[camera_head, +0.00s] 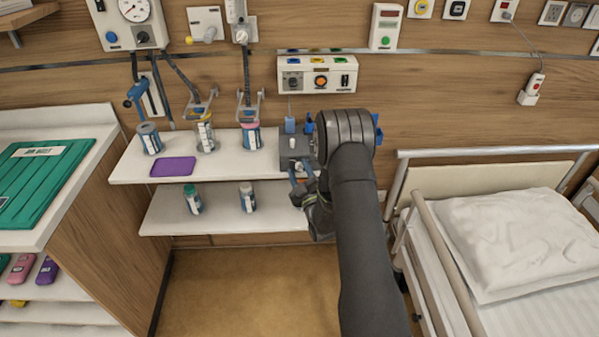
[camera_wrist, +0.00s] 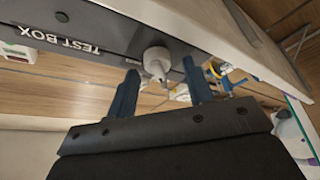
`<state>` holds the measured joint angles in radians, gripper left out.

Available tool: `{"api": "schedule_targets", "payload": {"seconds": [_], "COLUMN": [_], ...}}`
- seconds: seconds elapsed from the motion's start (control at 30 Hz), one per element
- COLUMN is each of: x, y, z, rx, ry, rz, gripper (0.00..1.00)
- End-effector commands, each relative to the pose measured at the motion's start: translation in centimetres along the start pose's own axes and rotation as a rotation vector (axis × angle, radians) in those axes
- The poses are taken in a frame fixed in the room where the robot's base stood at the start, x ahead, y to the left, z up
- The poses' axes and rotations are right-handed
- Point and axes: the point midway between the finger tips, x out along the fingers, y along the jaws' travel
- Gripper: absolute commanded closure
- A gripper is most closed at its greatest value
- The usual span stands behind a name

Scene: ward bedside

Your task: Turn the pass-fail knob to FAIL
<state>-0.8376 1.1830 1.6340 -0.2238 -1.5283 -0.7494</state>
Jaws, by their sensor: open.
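The grey test box (camera_head: 287,146) sits at the right end of the upper white shelf, partly hidden by my arm. Its "TEST BOX" lettering (camera_wrist: 62,40) appears upside down in the wrist view. A white knob (camera_wrist: 157,60) sticks out of the box face; it also shows in the head view (camera_head: 300,166). My gripper (camera_wrist: 160,68) is open, with its two blue fingers pointing at the box. In the wrist view the knob appears between the fingertips, with a gap on each side. I cannot tell how deep it sits between them. No PASS or FAIL marking is readable.
Several labelled containers and a purple pad (camera_head: 173,167) are on the upper shelf (camera_head: 128,168). A lower shelf (camera_head: 215,222) holds two small bottles. A wall panel (camera_head: 317,74) is above the box. A bed rail (camera_head: 490,152) stands to the right.

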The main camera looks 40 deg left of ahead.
Motion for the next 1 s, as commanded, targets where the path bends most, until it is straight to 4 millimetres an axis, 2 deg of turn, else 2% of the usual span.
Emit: {"api": "schedule_targets", "payload": {"seconds": [0.2, 0.4, 0.43, 0.97, 1.0], "x": [0.0, -0.01, -0.02, -0.07, -0.07], "y": [0.0, -0.01, 0.0, -0.03, -0.03], "z": [-0.01, 0.0, 0.0, 0.07, 0.07], "rx": [0.0, 0.0, 0.0, 0.081, 0.08], "ry": [0.0, 0.0, 0.0, -0.001, -0.001], "rz": [0.0, 0.0, 0.0, 0.033, 0.033], "gripper": [0.55, 0.94, 0.97, 0.97, 0.68]}}
